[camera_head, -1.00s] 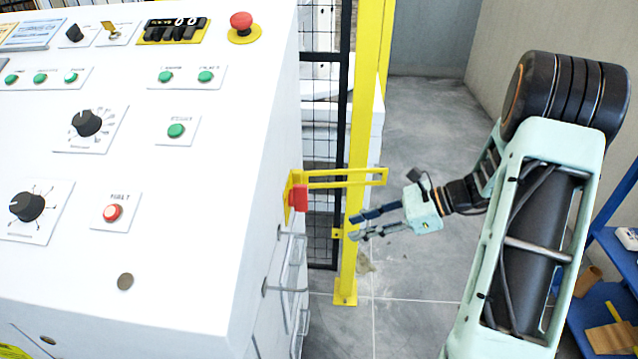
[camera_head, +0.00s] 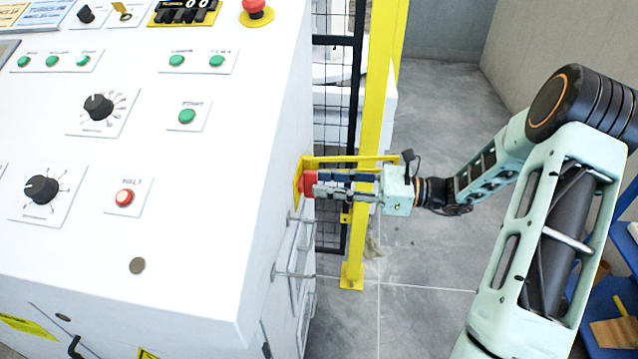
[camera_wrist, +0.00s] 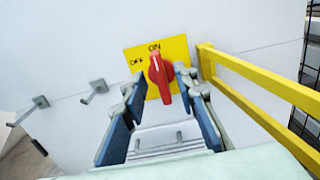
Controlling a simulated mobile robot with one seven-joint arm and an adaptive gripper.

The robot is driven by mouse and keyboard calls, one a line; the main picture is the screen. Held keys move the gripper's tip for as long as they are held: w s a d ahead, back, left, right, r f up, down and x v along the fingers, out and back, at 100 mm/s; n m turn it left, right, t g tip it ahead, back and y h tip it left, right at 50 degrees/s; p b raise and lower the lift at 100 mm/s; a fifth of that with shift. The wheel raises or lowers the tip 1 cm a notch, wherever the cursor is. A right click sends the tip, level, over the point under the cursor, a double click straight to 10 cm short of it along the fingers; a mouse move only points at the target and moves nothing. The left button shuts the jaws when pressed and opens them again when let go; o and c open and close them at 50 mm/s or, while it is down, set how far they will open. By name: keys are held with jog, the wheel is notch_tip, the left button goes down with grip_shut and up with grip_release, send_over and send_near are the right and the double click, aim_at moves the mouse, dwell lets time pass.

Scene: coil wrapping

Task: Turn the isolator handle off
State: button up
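The isolator handle is a red rotary handle (camera_wrist: 161,80) on a yellow plate (camera_wrist: 179,46) fixed to the side of the white cabinet. The plate reads ON at the top and OFF at the left. The handle stands near upright, its white-marked tip toward ON. In the head view the handle (camera_head: 309,185) shows at the cabinet's right side. My gripper (camera_head: 316,186) is at the handle. In the wrist view my gripper's fingers (camera_wrist: 160,88) are apart, one on each side of the handle, with gaps visible. I cannot tell whether either finger touches it.
A yellow guard bar (camera_wrist: 262,97) juts out right of the plate. A yellow post (camera_head: 372,150) and black mesh fence (camera_head: 333,120) stand behind. Grey metal brackets (camera_wrist: 95,90) stick out of the cabinet left of the handle. The white control panel (camera_head: 150,230) fills the left.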

jog(key=shift+w+a, duration=0.2)
jog(key=shift+a, duration=0.75)
grip_shut()
